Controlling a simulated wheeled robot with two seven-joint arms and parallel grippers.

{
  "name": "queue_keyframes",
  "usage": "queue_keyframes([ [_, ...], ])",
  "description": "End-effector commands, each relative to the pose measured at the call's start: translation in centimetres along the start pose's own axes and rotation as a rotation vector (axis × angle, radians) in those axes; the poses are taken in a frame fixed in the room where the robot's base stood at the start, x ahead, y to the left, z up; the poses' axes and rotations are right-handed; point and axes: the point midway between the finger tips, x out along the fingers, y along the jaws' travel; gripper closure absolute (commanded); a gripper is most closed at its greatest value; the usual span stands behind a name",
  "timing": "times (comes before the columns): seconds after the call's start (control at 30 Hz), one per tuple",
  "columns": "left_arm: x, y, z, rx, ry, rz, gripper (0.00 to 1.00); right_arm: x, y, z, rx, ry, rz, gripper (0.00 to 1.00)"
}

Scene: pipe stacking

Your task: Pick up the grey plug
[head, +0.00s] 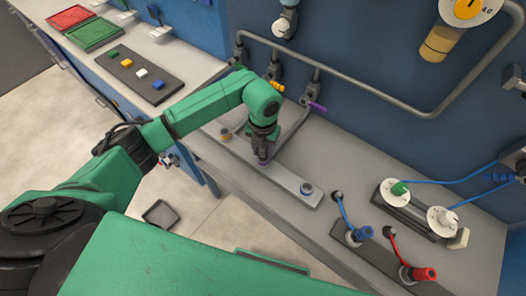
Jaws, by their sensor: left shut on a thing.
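My left gripper (262,148) points down over the grey bar (285,181) on the bench. It is shut on a small purple piece (263,158) at the middle of that bar. The fingers hide most of the piece, and I cannot tell whether it still touches the bar. A short grey cylinder with a blue rim (306,189) stands at the bar's right end, apart from the gripper. A small tan piece (225,134) stands at its left end. I cannot tell for sure which piece is the grey plug. My right gripper is not in view.
A grey pipe (375,92) with coloured valve handles runs along the blue wall behind. A blue plug (362,234) and a red plug (424,274) on cables sit at the right. A dark strip (130,68) with coloured blocks and red and green trays lie far left.

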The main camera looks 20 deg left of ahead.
Motion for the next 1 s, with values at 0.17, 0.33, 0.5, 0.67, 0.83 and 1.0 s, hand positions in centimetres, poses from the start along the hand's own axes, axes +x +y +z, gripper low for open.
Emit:
queue_keyframes([
  [0.17, 0.0, 0.0, 0.0, 0.0, 0.0, 0.0, 1.0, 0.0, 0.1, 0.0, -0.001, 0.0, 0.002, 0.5],
  [0.33, 0.0, 0.0, 0.0, 0.0, 0.0, 0.0, 1.0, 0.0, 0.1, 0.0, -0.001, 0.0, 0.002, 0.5],
  [0.5, 0.0, 0.0, 0.0, 0.0, -0.001, -0.001, 1.0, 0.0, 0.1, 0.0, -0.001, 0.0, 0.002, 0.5],
  [0.67, -0.1, 0.0, 0.0, 0.0, -0.001, -0.001, 1.0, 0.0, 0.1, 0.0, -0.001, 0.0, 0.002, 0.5],
  [0.83, -0.8, 0.0, 0.1, 0.0, -0.003, -0.001, 1.0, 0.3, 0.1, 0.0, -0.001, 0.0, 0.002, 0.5],
  [1.0, -3.7, 0.0, 0.2, 0.002, -0.007, -0.001, 1.0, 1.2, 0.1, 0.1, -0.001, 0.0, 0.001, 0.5],
])
